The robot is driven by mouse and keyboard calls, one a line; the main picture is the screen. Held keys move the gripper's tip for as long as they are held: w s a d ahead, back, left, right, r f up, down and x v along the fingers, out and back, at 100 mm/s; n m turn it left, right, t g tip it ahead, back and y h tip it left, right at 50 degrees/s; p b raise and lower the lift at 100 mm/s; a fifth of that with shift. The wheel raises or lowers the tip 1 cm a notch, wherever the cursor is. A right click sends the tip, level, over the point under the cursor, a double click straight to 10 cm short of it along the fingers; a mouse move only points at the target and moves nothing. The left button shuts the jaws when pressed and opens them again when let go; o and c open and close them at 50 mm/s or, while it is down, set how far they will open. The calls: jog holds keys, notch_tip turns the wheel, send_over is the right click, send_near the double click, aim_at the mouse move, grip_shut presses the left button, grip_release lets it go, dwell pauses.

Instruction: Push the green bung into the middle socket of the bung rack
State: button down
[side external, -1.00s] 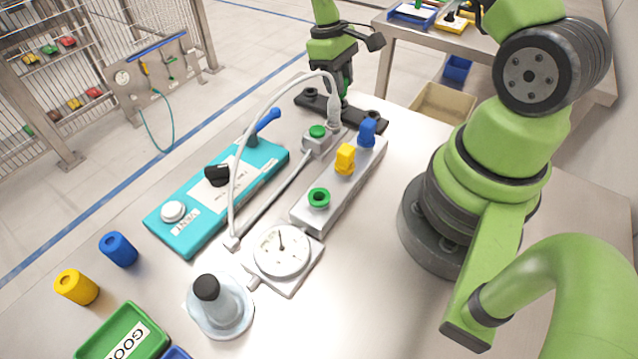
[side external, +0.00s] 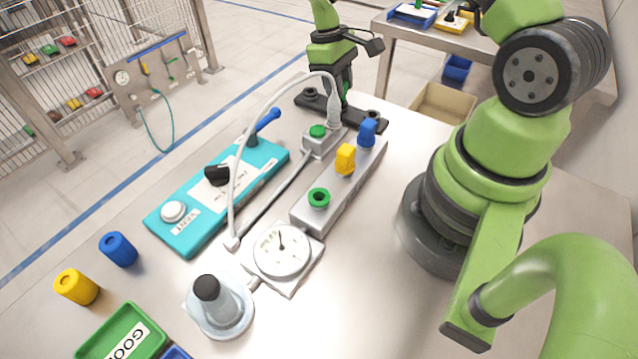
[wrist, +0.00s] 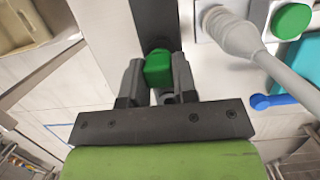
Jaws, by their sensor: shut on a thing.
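My gripper (wrist: 158,80) is shut on the green bung (wrist: 158,68), which sits between its two dark fingers in the wrist view. In the side external view my gripper (side external: 343,92) points down over the middle of a long black bar, which looks like the bung rack (side external: 322,104). The bar also shows in the wrist view (wrist: 154,20). A round raised end piece shows at each end of the bar. The middle socket is hidden by my gripper. I cannot tell whether the bung is in the socket or just above it.
A white box with a green button (side external: 317,131) and a hose plug (side external: 333,118) stands close beside the bar.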

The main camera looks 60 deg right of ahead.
jog(key=shift+f, duration=0.5)
jog(key=c, duration=0.8)
grip_release()
jog(key=v, duration=0.6)
